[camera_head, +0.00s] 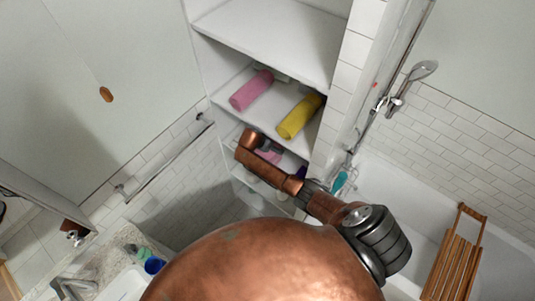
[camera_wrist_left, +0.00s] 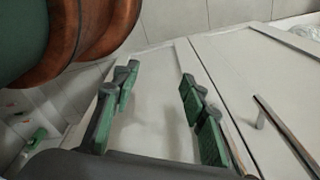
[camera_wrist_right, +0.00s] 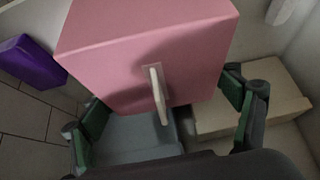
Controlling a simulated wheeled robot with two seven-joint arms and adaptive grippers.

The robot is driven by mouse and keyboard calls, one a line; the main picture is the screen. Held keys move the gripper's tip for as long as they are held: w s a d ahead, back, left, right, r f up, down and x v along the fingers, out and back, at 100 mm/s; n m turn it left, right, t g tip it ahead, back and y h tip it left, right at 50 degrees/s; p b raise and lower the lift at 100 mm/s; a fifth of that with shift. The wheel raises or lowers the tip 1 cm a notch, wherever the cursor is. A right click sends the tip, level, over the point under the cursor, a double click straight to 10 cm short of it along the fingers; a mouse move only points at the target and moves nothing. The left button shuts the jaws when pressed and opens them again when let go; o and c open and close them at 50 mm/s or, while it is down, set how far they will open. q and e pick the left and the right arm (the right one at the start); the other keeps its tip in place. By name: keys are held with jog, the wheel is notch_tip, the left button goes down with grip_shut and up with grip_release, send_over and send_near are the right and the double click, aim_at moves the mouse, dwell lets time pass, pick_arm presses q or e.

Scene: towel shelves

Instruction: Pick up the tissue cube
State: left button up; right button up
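The tissue cube (camera_wrist_right: 150,50) is a pink box with a white tissue standing out of a slot in its facing side. It fills the upper middle of the right wrist view. A small pink part of it (camera_head: 268,156) shows on a lower shelf in the head view, mostly hidden by my right arm. My right gripper (camera_wrist_right: 165,95) is open, its fingers spread toward the cube's two sides; I cannot tell whether they touch it. My left gripper (camera_wrist_left: 155,80) is open and empty, and is not visible in the head view.
A purple object (camera_wrist_right: 30,62) is left of the cube, and a beige block (camera_wrist_right: 250,100) lies at the right. Rolled pink (camera_head: 251,90) and yellow (camera_head: 299,116) towels lie on the shelf above. White panels (camera_wrist_left: 235,70) face my left gripper.

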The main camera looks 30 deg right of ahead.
jog(key=c, duration=0.7)
jog(key=shift+o, duration=0.2)
